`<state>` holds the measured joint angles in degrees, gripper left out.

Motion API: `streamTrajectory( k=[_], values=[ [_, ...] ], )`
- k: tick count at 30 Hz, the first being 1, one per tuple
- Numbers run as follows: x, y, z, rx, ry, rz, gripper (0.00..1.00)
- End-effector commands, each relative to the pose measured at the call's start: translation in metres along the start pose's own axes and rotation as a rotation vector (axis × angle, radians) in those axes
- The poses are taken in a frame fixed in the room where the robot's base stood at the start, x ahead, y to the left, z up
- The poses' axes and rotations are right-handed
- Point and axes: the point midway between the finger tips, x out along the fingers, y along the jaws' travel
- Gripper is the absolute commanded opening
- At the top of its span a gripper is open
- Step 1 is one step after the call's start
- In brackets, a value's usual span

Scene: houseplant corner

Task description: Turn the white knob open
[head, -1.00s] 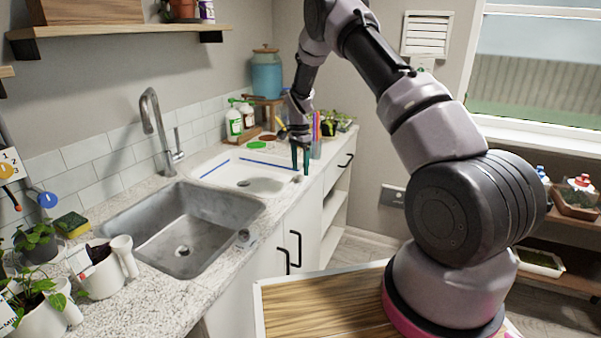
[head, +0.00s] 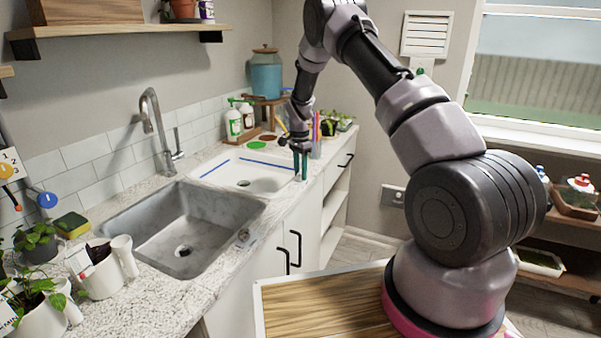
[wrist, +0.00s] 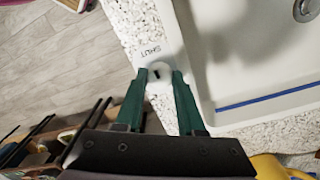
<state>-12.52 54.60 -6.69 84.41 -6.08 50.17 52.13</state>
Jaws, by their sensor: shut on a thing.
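The white knob (wrist: 160,68) sits on a pale plate on the counter rim, beside the white basin. A dark mark shows on its top, and the word SHUT is printed upside down on the plate. My gripper (wrist: 158,76) has its green fingers on either side of the knob, shut on it. In the head view my gripper (head: 301,177) points down at the front edge of the counter by the white basin (head: 222,183). The fingers hide the knob there. Any other lettering on the plate is not readable.
A steel sink (head: 222,206) with a tall faucet (head: 158,125) lies to the left. Another small knob (head: 243,236) sits on the counter by this sink. Colored pens (head: 316,140) and bottles (head: 234,122) stand behind my gripper. Blue strips line the white basin.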

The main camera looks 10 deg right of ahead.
Motion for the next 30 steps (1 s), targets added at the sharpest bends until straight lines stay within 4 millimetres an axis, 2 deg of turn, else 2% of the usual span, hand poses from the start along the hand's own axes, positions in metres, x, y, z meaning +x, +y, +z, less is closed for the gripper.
streamTrajectory(
  k=[11, 30],
  values=[
    [-0.0002, -0.0002, 0.0009, -0.209, 0.005, 0.0, 0.0],
    [0.0004, 0.0008, 0.0013, -0.814, 0.024, 0.0, 0.0]
  ],
)
